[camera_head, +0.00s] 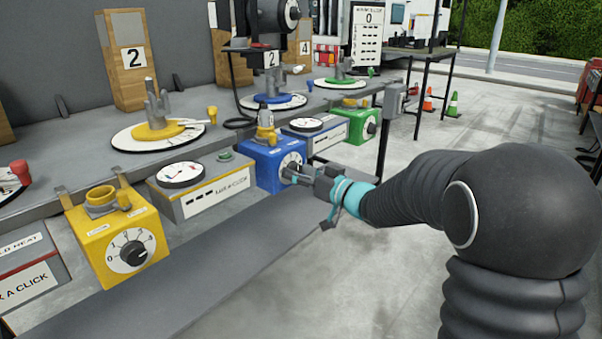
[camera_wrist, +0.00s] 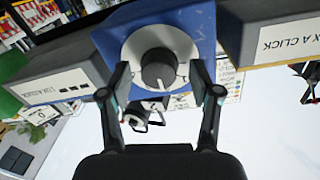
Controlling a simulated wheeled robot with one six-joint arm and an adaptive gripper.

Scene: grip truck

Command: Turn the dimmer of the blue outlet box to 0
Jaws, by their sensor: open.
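The blue outlet box (camera_head: 266,160) hangs at the front edge of the bench in the head view, between two grey boxes. In the wrist view the blue outlet box (camera_wrist: 193,22) shows its white dial plate and the dark dimmer knob (camera_wrist: 159,69) with a white pointer line. My gripper (camera_head: 296,172) is in front of the dial in the head view. In the wrist view my gripper (camera_wrist: 161,90) is open, with one finger on each side of the knob. Gaps show between fingers and knob.
A yellow outlet box (camera_head: 97,237) with a numbered dial hangs at the left, and a green one (camera_head: 353,126) farther right. A grey box (camera_head: 199,187) labelled with a click sign stands left of the blue box. The concrete floor at the right is open.

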